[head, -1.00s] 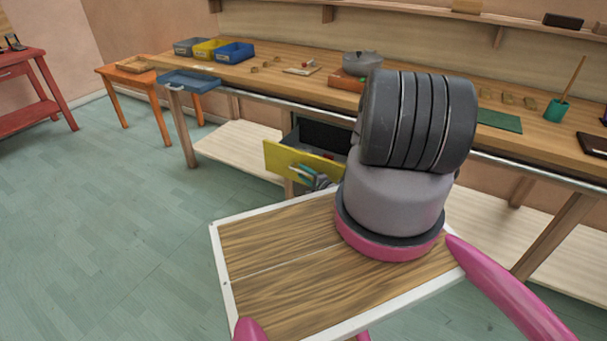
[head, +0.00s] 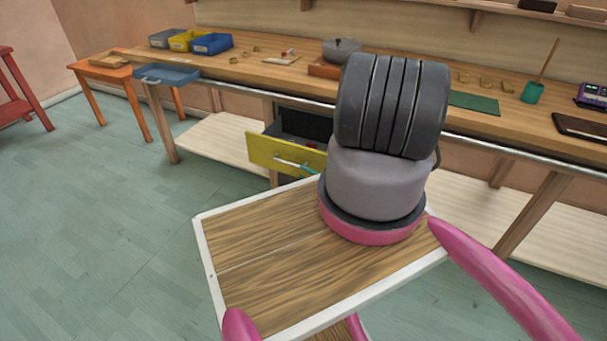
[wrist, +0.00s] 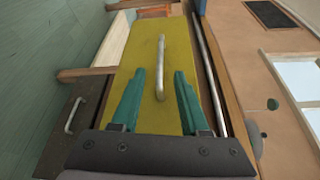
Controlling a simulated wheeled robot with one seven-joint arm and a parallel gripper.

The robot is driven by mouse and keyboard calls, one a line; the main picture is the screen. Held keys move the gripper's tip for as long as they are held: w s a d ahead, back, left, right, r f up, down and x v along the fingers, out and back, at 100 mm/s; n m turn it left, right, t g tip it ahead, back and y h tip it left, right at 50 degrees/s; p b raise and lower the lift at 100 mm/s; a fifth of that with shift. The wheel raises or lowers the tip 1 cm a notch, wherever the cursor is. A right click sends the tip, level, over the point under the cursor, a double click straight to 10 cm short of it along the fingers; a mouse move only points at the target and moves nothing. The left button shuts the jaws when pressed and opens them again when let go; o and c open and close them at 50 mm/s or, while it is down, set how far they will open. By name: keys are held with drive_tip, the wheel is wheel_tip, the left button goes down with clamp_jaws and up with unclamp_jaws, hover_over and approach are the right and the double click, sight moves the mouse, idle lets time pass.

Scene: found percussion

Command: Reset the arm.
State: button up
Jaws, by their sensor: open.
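My gripper (wrist: 159,74) is open and empty in the wrist view, its two teal fingers pointing at the yellow drawer front (wrist: 150,50). The pale bar handle (wrist: 160,68) shows between the fingers, with a gap on each side. In the head view the yellow drawer (head: 270,153) stands pulled out under the workbench, its handle (head: 290,162) facing me. Only a bit of teal finger shows near the handle's right end; my arm hides the rest of the gripper.
The long workbench (head: 255,80) carries bins (head: 212,43), a grey pot (head: 342,50), a green mat (head: 474,104) and a teal cup (head: 532,92). A blue tray (head: 166,76) juts from its left end. An orange table (head: 98,69) stands further left.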

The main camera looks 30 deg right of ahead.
drive_tip(key=w+a+r+n+g+y, duration=0.1)
drive_tip(key=w+r+n+y, duration=0.3)
drive_tip(key=r, duration=0.6)
drive_tip(key=w+a+r+n+g+y, duration=0.1)
drive_tip(key=a+r+n+g+y, duration=0.3)
drive_tip(key=r, duration=1)
drive_tip(key=w+a+r+n+g+y, duration=0.1)
drive_tip(key=a+r+n+g+y, duration=0.15)
drive_tip(key=a+r+g, duration=0.8)
drive_tip(key=s+a+r+n+h, duration=0.1)
drive_tip(key=s+r+n+h, duration=0.15)
drive_tip(key=s+r, duration=0.6)
drive_tip(key=s+a+r+n+h, duration=0.1)
drive_tip(key=s+r+h, duration=0.3)
drive_tip(key=r, duration=0.9)
drive_tip(key=s+d+r+t+h, duration=0.1)
drive_tip(key=s+r+t+h, duration=0.2)
drive_tip(key=s+r, duration=0.2)
drive_tip(key=s+d+r+m+t+h, duration=0.1)
drive_tip(key=s+r+t+h, duration=0.2)
drive_tip(key=s+r, duration=0.3)
drive_tip(key=s, duration=0.4)
drive_tip(key=shift+s+r+h, duration=0.2)
drive_tip(key=shift+s+h, duration=0.1)
drive_tip(key=shift+s, duration=0.1)
